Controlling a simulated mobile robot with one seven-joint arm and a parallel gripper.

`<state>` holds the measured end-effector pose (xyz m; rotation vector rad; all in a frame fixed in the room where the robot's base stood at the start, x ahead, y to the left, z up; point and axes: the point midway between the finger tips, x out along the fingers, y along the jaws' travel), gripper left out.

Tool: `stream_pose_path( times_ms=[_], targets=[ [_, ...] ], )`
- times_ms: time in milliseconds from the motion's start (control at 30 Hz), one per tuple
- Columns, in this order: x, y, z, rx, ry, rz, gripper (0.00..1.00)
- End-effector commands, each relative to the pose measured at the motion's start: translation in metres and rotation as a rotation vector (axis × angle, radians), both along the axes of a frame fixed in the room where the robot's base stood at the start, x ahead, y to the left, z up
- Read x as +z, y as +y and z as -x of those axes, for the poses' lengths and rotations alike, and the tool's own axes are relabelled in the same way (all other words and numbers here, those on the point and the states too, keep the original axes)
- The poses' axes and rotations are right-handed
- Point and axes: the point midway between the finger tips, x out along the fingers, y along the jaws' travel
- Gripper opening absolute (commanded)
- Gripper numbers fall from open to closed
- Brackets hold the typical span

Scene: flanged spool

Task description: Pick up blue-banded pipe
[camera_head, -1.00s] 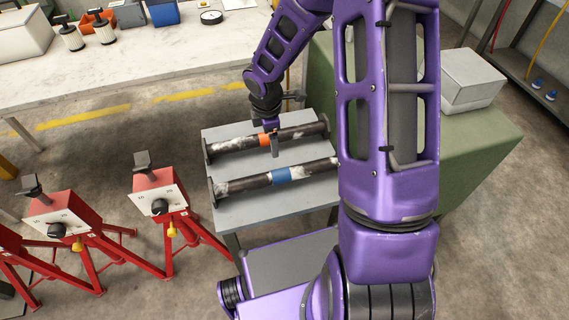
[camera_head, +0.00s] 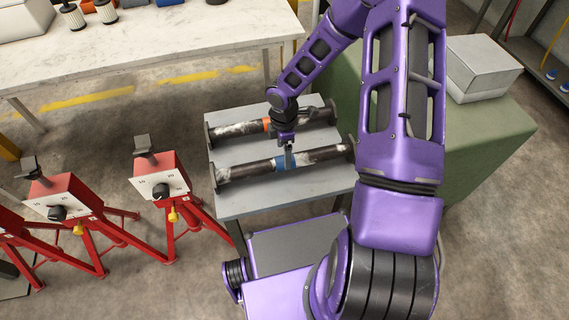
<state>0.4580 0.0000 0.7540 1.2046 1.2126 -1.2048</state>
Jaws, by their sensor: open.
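The blue-banded pipe (camera_head: 250,169) is a dark, white-smeared spool with flanged ends and a blue band near its middle. It lies on the near side of a small grey table (camera_head: 240,203). A similar orange-banded pipe (camera_head: 237,130) lies behind it, roughly parallel. My gripper (camera_head: 288,160) is open and points down at the blue band, with a finger in front of part of the band. Whether the fingers touch the pipe or straddle it fully, I cannot tell. My arm hides part of the area at the right.
Red stands (camera_head: 163,180) with dial boxes stand left of the small table. A long white-topped bench (camera_head: 140,50) runs across the back. A green cabinet (camera_head: 490,130) with a grey box (camera_head: 482,65) on it is at the right, beyond my arm.

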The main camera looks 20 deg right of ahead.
Motion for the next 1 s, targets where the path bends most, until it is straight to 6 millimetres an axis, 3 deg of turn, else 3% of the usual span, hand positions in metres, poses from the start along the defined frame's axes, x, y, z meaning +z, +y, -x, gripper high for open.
stream_pose_path(
  times_ms=[233,500,800,1000],
  targets=[
    [-0.019,0.0,0.002,0.0,0.002,0.0,0.92],
    [-0.057,-0.001,0.004,0.001,0.001,-0.001,0.92],
    [-0.061,-0.001,0.004,0.0,-0.001,0.0,0.92],
    [-0.061,-0.001,0.004,0.0,0.0,0.0,0.58]
  ],
)
